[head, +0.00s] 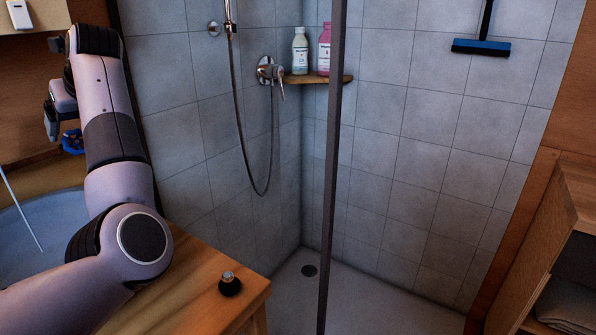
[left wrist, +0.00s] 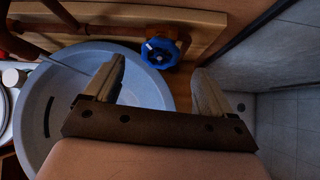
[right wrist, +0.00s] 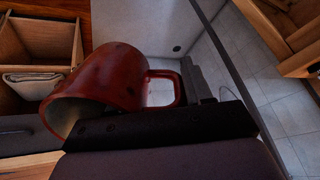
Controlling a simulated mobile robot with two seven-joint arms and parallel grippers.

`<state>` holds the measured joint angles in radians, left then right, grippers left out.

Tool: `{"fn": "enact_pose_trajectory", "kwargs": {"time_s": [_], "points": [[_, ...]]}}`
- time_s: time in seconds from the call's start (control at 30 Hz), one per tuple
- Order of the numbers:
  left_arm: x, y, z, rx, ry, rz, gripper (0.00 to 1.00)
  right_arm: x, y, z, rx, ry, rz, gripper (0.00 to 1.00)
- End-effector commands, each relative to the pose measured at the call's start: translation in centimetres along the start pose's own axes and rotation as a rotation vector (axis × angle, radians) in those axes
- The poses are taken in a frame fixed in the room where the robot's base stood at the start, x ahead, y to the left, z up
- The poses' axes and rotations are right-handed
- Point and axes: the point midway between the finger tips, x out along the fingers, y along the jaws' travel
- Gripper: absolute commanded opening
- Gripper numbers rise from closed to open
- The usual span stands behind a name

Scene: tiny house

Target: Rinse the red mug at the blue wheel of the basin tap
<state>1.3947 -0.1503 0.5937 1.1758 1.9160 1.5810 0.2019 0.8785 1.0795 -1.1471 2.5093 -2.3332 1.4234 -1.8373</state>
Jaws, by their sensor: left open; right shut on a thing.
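The blue wheel (head: 72,141) of the tap shows at the left of the head view, just below my left gripper. In the left wrist view the blue wheel (left wrist: 160,53) sits on a copper pipe, ahead of and between the parted fingers of my left gripper (left wrist: 155,82); I see no contact. The blue-grey basin (left wrist: 55,135) lies below, and its edge (head: 15,225) shows in the head view. A thin pale line runs over it, perhaps water. The red mug (right wrist: 110,82) is in my right gripper (right wrist: 190,80), which is shut at its handle; its mouth faces lower left.
A wooden counter (head: 190,290) carries a small black-and-metal item (head: 230,284). A dark post (head: 335,150) stands before the tiled shower, with bottles on a corner shelf (head: 318,78). A wooden cabinet (head: 550,240) holding a towel is at right.

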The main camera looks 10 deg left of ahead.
Motion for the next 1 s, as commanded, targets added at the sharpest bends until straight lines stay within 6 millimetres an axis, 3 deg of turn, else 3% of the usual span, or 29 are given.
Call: {"fn": "enact_pose_trajectory", "kwargs": {"time_s": [0.1,0.3,0.73,0.9,1.0], "points": [[2.5,0.1,0.0,0.002,0.001,0.005,0.84,-0.1,0.0,-0.1,-0.001,0.002,-0.001,0.0],[5.2,0.1,0.1,0.001,-0.001,0.002,0.84,-0.1,0.0,-0.1,-0.001,0.002,-0.001,0.0],[6.1,0.0,0.0,0.0,-0.002,0.0,0.84,-0.1,0.0,-0.1,-0.001,0.002,0.0,0.0],[6.1,0.0,0.0,0.0,-0.002,0.0,0.29,-0.1,0.0,-0.1,-0.001,0.002,0.0,0.0],[6.1,0.0,0.1,0.0,-0.002,0.0,0.29,-0.1,0.0,-0.1,-0.001,0.002,0.0,0.0]]}}
